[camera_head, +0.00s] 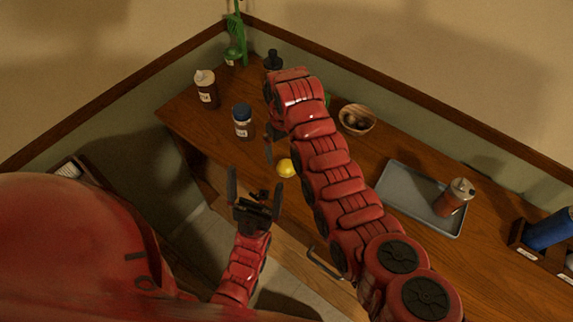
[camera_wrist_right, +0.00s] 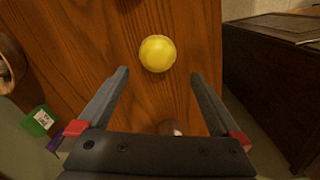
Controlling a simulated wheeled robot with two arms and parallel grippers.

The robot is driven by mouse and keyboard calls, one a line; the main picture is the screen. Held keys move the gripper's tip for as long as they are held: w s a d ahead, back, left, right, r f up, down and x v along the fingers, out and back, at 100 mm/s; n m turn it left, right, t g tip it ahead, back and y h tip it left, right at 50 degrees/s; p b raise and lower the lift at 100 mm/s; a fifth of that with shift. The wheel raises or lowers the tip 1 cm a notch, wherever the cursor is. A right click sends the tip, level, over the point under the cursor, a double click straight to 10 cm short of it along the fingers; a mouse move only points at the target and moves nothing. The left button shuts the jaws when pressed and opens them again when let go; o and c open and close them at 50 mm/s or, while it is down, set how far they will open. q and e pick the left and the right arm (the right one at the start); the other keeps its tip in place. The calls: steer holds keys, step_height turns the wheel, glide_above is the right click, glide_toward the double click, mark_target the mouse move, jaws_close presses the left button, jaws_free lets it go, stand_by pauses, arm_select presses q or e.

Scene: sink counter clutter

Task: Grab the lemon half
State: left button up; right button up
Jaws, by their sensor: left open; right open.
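My right gripper (camera_wrist_right: 160,82) is open and empty. In the head view the right gripper (camera_head: 269,142) is partly hidden by its own red arm. My left gripper (camera_head: 256,180) is open and empty, low in front of the counter edge and left of the lemon half.
A blue-capped jar (camera_head: 242,122) and a white-topped bottle (camera_head: 206,88) stand left on the counter (camera_head: 330,100). A wooden bowl (camera_head: 357,119) is behind the right arm. A grey tray (camera_head: 400,195) holds a reddish bottle (camera_head: 455,197). A blue cylinder (camera_head: 549,231) is far right.

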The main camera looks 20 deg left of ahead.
mark_target(285, 162)
steer(key=shift+s+f, duration=0.1)
steer(key=shift+f, duration=0.15)
steer(key=shift+f+p, duration=0.45)
steer(key=shift+p, duration=0.1)
steer(key=f, duration=0.1)
steer(key=f+p, duration=0.1)
steer(key=f, duration=0.1)
steer(key=shift+w+d, duration=0.2)
steer(key=shift+f, duration=0.75)
steer(key=c, duration=1.3)
steer(key=shift+w+r, duration=0.1)
steer(key=shift+r, duration=0.05)
